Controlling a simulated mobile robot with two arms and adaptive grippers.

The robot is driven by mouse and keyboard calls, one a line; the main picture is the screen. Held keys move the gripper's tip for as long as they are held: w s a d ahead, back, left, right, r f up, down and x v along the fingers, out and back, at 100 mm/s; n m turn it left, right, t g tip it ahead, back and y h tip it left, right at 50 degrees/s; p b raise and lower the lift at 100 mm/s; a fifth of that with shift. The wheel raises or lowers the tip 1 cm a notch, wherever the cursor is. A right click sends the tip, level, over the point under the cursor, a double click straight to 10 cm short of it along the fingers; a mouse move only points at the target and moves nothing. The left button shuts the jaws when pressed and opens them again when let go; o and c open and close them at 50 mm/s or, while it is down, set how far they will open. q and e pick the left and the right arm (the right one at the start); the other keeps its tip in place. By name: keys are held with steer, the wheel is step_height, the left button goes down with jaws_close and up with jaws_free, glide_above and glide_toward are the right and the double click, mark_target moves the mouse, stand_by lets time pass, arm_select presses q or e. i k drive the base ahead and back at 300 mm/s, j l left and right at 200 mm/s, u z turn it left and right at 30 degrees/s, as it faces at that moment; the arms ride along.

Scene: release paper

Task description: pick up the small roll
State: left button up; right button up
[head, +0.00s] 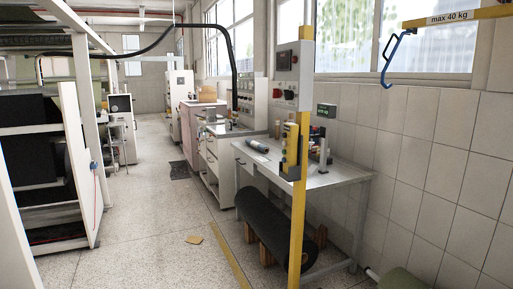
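A small dark grey-blue roll (257,146) lies on its side on the light grey work table (325,181), near the table's far left end. Its near end is lighter in colour. A much larger dark roll (268,220) lies below the table on wooden supports. Neither of my grippers is in view, so I cannot see whether they are open or shut.
A yellow post (298,210) with control boxes stands in front of the table. A blue hook (390,62) hangs from a yellow beam at upper right. A rack with dark rolls (35,155) stands at left. The tiled floor (160,225) between is mostly clear.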

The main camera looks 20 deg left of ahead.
mark_target(262, 149)
steer(key=i+j+u, duration=0.3)
steer(key=i, duration=0.25)
steer(key=i+j+u, duration=0.3)
steer(key=i, duration=0.3)
steer(key=i+u, duration=0.3)
steer(key=i, duration=0.3)
steer(key=i+z, duration=0.1)
steer(key=i, duration=0.8)
steer(key=i+j, duration=0.1)
steer(key=i, duration=0.8)
steer(key=l+z, duration=0.05)
